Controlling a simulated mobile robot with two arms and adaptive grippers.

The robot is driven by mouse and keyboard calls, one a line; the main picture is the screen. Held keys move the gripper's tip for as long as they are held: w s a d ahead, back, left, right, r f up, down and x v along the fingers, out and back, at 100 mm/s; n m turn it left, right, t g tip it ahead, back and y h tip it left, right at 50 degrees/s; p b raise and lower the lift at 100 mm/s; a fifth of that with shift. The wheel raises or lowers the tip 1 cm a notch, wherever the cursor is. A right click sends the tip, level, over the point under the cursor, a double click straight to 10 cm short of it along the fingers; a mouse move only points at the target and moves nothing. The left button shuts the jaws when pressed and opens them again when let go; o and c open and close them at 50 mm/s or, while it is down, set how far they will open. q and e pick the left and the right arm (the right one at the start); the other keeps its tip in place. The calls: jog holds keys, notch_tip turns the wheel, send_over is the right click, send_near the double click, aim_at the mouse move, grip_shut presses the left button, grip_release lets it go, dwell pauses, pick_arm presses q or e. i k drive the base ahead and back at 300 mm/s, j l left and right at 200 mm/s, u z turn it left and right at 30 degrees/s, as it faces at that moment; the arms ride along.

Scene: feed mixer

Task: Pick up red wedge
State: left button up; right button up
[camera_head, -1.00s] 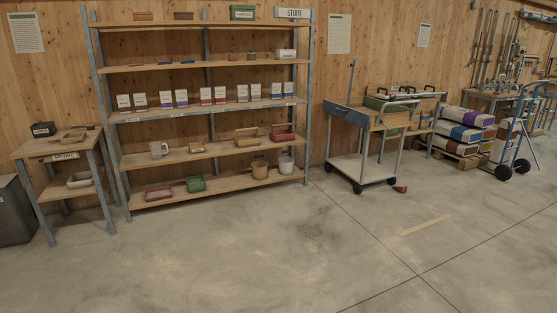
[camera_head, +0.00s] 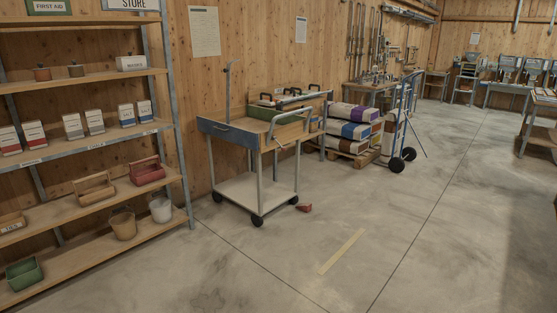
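A small red wedge (camera_head: 305,208) lies on the concrete floor in the head view. It is just right of the front wheels of a grey and wooden cart (camera_head: 255,186). Bare floor surrounds its near side. Neither of my grippers shows in the view.
A shelf rack (camera_head: 88,205) with boxes, trugs and buckets stands at the left. Behind the cart, stacked sacks (camera_head: 352,131) lie on a pallet, with a blue hand truck (camera_head: 398,125) beside them. The floor in front, with a pale yellow strip (camera_head: 341,251), is clear.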

aim_at(306, 208)
jog(key=i+z, duration=0.15)
jog(key=i, duration=0.65)
jog(key=i+z, duration=0.15)
jog(key=i, duration=0.65)
jog(key=i+j+z, duration=0.2)
jog(key=i, duration=0.6)
jog(key=i+z, duration=0.2)
jog(key=i, duration=1.9)
